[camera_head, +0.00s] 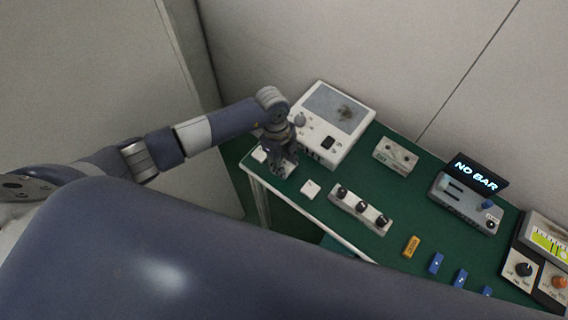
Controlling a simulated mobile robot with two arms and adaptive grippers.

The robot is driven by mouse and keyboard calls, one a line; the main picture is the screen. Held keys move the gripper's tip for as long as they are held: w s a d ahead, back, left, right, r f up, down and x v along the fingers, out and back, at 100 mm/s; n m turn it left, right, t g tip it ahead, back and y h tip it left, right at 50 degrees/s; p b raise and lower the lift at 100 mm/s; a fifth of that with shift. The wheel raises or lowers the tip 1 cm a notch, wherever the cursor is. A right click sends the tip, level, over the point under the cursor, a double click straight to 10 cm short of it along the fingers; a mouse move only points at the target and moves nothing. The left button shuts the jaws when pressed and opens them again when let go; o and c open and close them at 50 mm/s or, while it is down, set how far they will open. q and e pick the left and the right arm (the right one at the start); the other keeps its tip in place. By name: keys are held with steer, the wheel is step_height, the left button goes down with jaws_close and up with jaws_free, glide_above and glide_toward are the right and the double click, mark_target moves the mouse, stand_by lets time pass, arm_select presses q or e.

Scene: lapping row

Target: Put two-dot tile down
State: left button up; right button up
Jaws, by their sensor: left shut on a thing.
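My left gripper (284,171) points down over the left end of the green bench top, just in front of the white machine. It is shut on a small pale tile, taken as the two-dot tile; the fingers hide most of it and its dots cannot be read. I cannot tell whether it touches the bench. One white tile (311,189) lies to the right of the gripper, and another white tile (260,155) lies to its left near the bench edge. Their marks are too small to read. My right gripper is not in view.
The white machine (352,134) with a grey plate stands behind the gripper. A three-knob block (346,202), a grey box (396,155), a "NO BAR" display unit (479,174), an orange block (411,246) and several blue blocks (436,263) stand to the right. Green surface between them is free.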

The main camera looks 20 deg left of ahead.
arm_select(q)
steer(key=shift+f, duration=1)
steer(key=o, duration=1.1)
steer(key=shift+f, duration=0.1)
steer(key=shift+r, duration=0.25)
steer(key=r, duration=0.4)
steer(key=a+r+b, duration=0.1)
steer(key=r, duration=0.2)
steer(key=r+b, duration=0.1)
steer(key=r, duration=0.3)
steer(key=shift+w+a+r, duration=0.3)
steer(key=shift+a+r, duration=0.05)
